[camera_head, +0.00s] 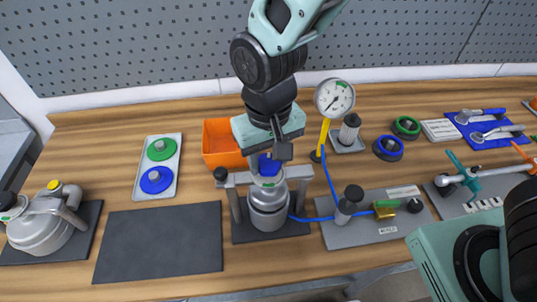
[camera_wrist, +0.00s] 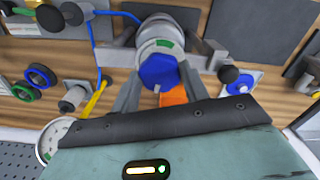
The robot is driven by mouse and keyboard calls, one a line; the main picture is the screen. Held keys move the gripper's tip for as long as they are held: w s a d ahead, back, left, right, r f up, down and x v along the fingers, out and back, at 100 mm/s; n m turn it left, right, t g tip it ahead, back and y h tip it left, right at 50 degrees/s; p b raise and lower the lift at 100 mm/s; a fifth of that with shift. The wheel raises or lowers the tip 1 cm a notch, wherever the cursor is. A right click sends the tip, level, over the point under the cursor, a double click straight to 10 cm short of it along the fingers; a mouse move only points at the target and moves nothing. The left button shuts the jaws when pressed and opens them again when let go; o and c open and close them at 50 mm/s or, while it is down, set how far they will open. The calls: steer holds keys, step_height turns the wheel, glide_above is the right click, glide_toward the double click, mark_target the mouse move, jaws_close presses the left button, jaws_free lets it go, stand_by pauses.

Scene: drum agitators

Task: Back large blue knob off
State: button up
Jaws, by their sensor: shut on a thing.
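The large blue knob (camera_head: 268,167) sits on top of the metal agitator vessel (camera_head: 268,205), which stands on a dark mat. My gripper (camera_head: 266,160) reaches down from above, with its fingers at the knob. In the wrist view the blue knob (camera_wrist: 159,72) shows as a faceted blue cap between my two grey fingers (camera_wrist: 159,80). The fingers are closed on its sides. The vessel's body (camera_wrist: 160,35) is behind the knob, with a green mark on it. In the head view my gripper hides part of the knob's top.
A crossbar clamp with black knobs (camera_head: 220,174) flanks the vessel. An orange bin (camera_head: 220,145) stands behind it. A pressure gauge (camera_head: 334,98) on a yellow post and a blue hose are close on the right. A bare dark mat (camera_head: 158,243) lies at the left.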

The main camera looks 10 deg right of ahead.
steer(key=n, duration=0.6)
steer(key=shift+n+b, duration=0.3)
steer(key=shift+b, duration=0.05)
steer(key=n, duration=0.4)
steer(key=shift+n+p, duration=0.45)
steer(key=shift+n, duration=0.55)
steer(key=o, duration=1)
